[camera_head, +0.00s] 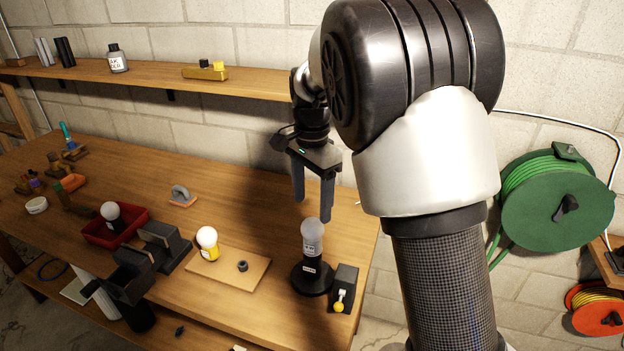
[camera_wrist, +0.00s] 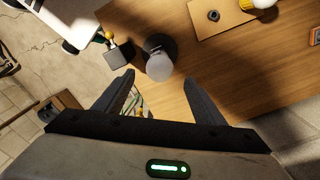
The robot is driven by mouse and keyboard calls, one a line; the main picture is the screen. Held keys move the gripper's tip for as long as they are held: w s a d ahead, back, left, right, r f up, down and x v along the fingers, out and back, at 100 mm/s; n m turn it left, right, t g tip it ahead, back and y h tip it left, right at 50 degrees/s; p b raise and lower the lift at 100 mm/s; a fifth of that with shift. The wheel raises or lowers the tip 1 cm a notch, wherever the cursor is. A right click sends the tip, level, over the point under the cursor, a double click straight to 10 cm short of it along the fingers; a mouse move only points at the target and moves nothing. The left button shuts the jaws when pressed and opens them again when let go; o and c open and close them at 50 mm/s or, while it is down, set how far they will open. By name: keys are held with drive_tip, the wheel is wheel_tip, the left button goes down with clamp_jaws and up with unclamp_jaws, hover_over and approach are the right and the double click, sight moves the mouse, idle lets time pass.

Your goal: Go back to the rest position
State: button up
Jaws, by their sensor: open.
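My gripper (camera_head: 313,193) is open and empty above the right end of the wooden workbench (camera_head: 215,185). Its two fingers point down, with nothing between them. In the wrist view my gripper (camera_wrist: 158,95) also shows open. A bulb (camera_head: 312,238) stands upright in a round black holder (camera_head: 312,278) on the bench, below my gripper and apart from it. In the wrist view the bulb (camera_wrist: 159,67) lies just beyond the fingertips.
Beside the holder is a black box with a yellow-knobbed lever (camera_head: 343,290). A wooden board (camera_head: 230,268) carries a yellow-based bulb (camera_head: 207,240) and a black ring (camera_head: 242,266). A black vise (camera_head: 150,255) and red tray (camera_head: 100,232) stand left. A shelf (camera_head: 240,83) runs behind.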

drive_tip(key=s+d+r+n+t, duration=0.1)
drive_tip(key=s+d+r, duration=0.1)
drive_tip(key=r, duration=0.3)
drive_tip(key=s+d+r+n, duration=0.1)
drive_tip(key=s+r, duration=0.2)
drive_tip(key=r, duration=0.2)
drive_tip(key=s+d+n+t, duration=0.2)
drive_tip(key=s+d+n, duration=0.2)
drive_tip(key=s, duration=0.6)
drive_tip(key=s+d+n+t, duration=0.2)
drive_tip(key=s+n, duration=0.3)
drive_tip(key=s, duration=0.6)
drive_tip(key=shift+d+t, duration=0.3)
drive_tip(key=shift+d, duration=0.6)
